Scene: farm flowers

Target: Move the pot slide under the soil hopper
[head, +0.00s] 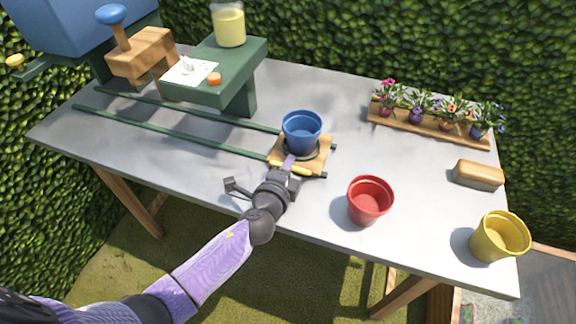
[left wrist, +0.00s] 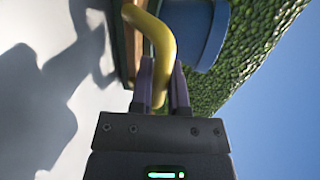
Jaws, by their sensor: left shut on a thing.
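The pot slide (head: 313,163) is a small wooden board on two green rails (head: 172,133), at their right end in the head view. A blue pot (head: 302,130) stands upright on it; part of the pot also shows in the left wrist view (left wrist: 195,30). A yellow handle (left wrist: 158,50) is on the slide's front side. My left gripper (head: 291,166) is shut on this yellow handle, its fingers on either side of it in the left wrist view. The soil hopper (head: 70,25) is the blue box at the far left, cut by the frame. My right gripper is not seen.
A wooden block with a blue knob (head: 140,50) and a green stand (head: 225,75) with a yellow-filled jar (head: 229,25) stand behind the rails. A red pot (head: 369,201), a yellow pot (head: 499,236), a brush-like block (head: 478,175) and a flower tray (head: 425,126) are at right. The rails look clear left of the slide.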

